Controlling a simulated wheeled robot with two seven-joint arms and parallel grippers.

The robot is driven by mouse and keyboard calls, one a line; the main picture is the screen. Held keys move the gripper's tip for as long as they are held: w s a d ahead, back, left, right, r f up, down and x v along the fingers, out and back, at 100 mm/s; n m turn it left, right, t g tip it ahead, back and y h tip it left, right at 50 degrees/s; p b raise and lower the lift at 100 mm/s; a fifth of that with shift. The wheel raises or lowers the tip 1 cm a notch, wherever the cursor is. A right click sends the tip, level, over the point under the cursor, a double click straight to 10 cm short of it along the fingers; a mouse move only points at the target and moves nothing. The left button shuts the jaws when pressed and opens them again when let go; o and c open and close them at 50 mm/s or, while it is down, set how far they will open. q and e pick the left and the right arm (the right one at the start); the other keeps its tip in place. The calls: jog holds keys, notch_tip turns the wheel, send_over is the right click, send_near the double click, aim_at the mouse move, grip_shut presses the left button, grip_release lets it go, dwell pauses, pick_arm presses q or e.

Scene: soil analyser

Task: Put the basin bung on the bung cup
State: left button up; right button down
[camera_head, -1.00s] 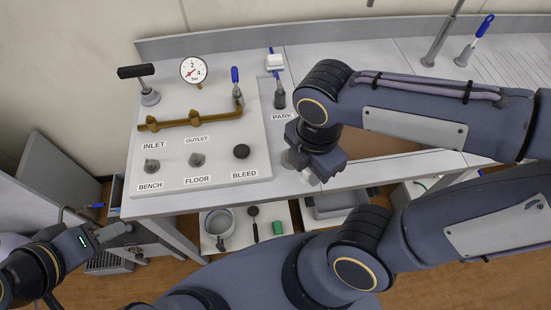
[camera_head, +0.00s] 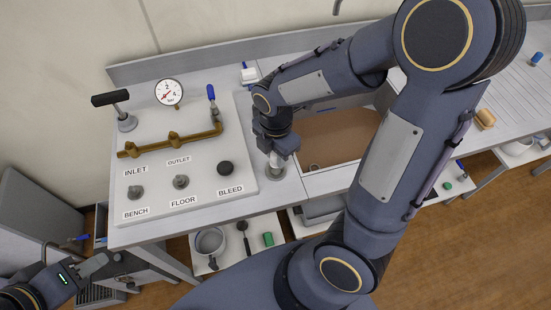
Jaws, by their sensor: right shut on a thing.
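My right gripper (camera_head: 282,158) points down just left of the basin (camera_head: 340,134), directly above a small grey round cup (camera_head: 275,174), which looks like the bung cup. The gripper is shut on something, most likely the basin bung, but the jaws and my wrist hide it. I cannot tell whether the held thing touches the cup. The basin has a brown floor, with a small round drain fitting (camera_head: 315,167) near its front left. My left gripper (camera_head: 98,264) is at the lower left, away from the bench, and its jaws are unclear.
The valve panel (camera_head: 240,180) with gauge (camera_head: 169,92), brass pipe (camera_head: 172,140) and knobs stands left of the cup. A pot (camera_head: 209,242) and a green block (camera_head: 268,239) rest on a shelf below. My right arm covers part of the basin.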

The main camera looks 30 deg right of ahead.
jog(key=shift+w+d+f, duration=0.1)
jog(key=shift+w+f, duration=0.1)
jog(key=shift+f, duration=1.6)
jog(key=shift+f, duration=0.2)
jog(key=c, duration=1.2)
grip_release()
jog(key=shift+o, duration=0.2)
jog(key=shift+r, duration=0.1)
